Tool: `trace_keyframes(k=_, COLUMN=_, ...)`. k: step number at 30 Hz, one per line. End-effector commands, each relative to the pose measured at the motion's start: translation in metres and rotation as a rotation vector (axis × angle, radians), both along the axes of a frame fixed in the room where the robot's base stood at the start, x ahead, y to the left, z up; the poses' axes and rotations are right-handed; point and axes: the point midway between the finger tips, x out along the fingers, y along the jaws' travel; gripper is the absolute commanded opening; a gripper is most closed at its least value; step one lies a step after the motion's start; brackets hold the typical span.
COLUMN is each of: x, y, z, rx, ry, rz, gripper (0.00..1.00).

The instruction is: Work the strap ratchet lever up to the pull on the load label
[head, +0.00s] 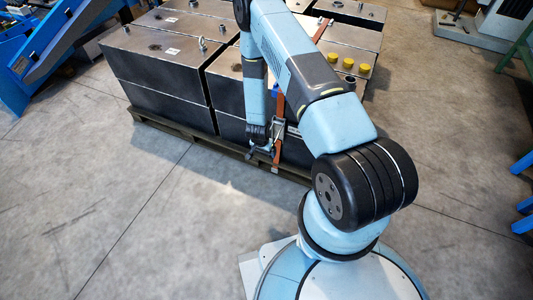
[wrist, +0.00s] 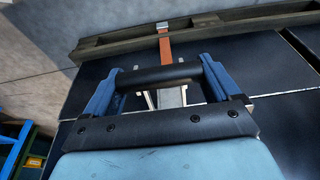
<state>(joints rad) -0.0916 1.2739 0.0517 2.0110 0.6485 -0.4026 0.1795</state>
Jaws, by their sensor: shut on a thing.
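An orange strap (head: 279,104) runs down the front of the dark metal boxes. The silver strap ratchet (head: 278,127) sits on it at the front face. In the wrist view the strap (wrist: 166,50) runs from the metal ratchet (wrist: 170,97) to a clip at the pallet edge. My gripper (head: 262,151) is at the ratchet, low on the front face. In the wrist view my gripper (wrist: 158,78) is shut on the lever's black grip (wrist: 158,75), which spans between the blue fingers. The gripper hides part of the ratchet. I cannot make out the pull on the load label.
The boxes (head: 160,75) stand on a wooden pallet (head: 172,129). Yellow caps (head: 349,63) and lifting eyes sit on top. Blue machinery (head: 45,50) stands at the left, and blue parts (head: 523,190) at the right edge. The concrete floor in front is clear.

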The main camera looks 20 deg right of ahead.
Motion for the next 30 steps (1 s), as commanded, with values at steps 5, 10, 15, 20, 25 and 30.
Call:
trace_keyframes(k=5, x=0.001, y=-0.001, z=0.01, rx=-0.004, ry=-0.005, rz=-0.001, gripper=0.35)
trace_keyframes(k=10, x=0.002, y=-0.002, z=0.014, rx=-0.006, ry=-0.007, rz=-0.001, gripper=0.35)
trace_keyframes(k=15, x=0.002, y=-0.002, z=0.015, rx=-0.006, ry=-0.008, rz=-0.001, gripper=0.35)
trace_keyframes(k=20, x=0.003, y=-0.002, z=0.015, rx=-0.007, ry=-0.009, rz=-0.001, gripper=0.35)
trace_keyframes(k=25, x=0.003, y=-0.002, z=0.015, rx=-0.007, ry=-0.009, rz=-0.001, gripper=0.97)
trace_keyframes(k=30, x=0.002, y=-0.001, z=0.015, rx=-0.006, ry=-0.007, rz=0.0, gripper=1.0)
